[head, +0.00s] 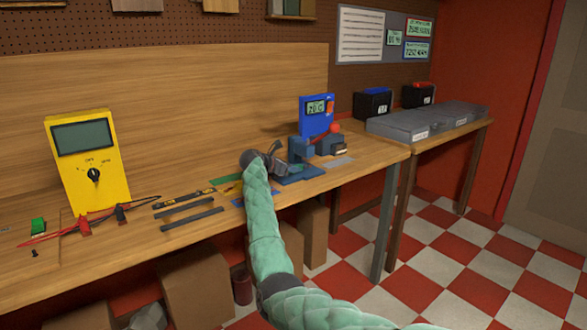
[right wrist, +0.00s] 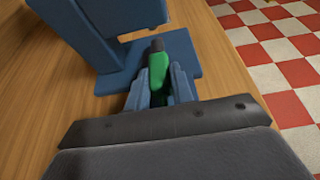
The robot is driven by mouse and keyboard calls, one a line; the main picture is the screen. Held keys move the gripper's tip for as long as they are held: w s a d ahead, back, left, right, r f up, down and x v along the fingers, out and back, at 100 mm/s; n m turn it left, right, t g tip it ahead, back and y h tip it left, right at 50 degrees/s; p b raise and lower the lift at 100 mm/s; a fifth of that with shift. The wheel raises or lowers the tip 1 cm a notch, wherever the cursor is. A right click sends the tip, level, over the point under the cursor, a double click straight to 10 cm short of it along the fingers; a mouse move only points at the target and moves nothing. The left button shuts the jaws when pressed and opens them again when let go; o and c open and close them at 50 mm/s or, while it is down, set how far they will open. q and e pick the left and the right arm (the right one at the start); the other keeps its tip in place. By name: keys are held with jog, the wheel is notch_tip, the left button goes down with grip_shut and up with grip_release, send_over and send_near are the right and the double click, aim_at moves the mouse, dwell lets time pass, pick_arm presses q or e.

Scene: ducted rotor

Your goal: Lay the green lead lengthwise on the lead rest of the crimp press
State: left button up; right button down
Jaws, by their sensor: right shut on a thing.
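My right gripper (head: 275,163) is shut on the green lead (right wrist: 158,72), seen between its two bluish fingers in the right wrist view. The lead's dark end (right wrist: 156,46) points away from the gripper, toward the blue crimp press (right wrist: 120,18). In the head view the lead is hidden by the gripper, which is just left of the crimp press (head: 300,152). In the right wrist view the lead's far end overlaps the press's flat blue base (right wrist: 183,55). I cannot tell whether it touches, or which part is the lead rest. My left gripper is not in view.
A blue display unit (head: 316,113) stands behind the press. A yellow multimeter (head: 88,160) with red and black probes stands at the left. Dark strips (head: 190,217) lie at the bench's front. Grey lidded boxes (head: 420,120) sit at the right end.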

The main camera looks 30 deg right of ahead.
jog(key=shift+d+f, duration=0.25)
jog(key=shift+d, duration=0.1)
jog(key=c, duration=1.5)
grip_release()
jog(key=o, duration=0.3)
jog(key=shift+a+r, duration=0.1)
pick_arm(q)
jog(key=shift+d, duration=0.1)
pick_arm(e)
jog(key=shift+a, duration=0.4)
jog(key=b+v, duration=0.1)
jog(key=v, duration=0.8)
jog(key=shift+a+r+b, duration=0.3)
jog(key=shift+a+b, duration=0.05)
jog(key=shift+b, duration=0.05)
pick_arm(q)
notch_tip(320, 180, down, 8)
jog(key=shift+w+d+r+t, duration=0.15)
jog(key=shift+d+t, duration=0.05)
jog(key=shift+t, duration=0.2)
pick_arm(e)
jog(key=shift+s+a+r, duration=0.15)
jog(key=shift+a+r, duration=0.2)
jog(key=shift+a, duration=0.25)
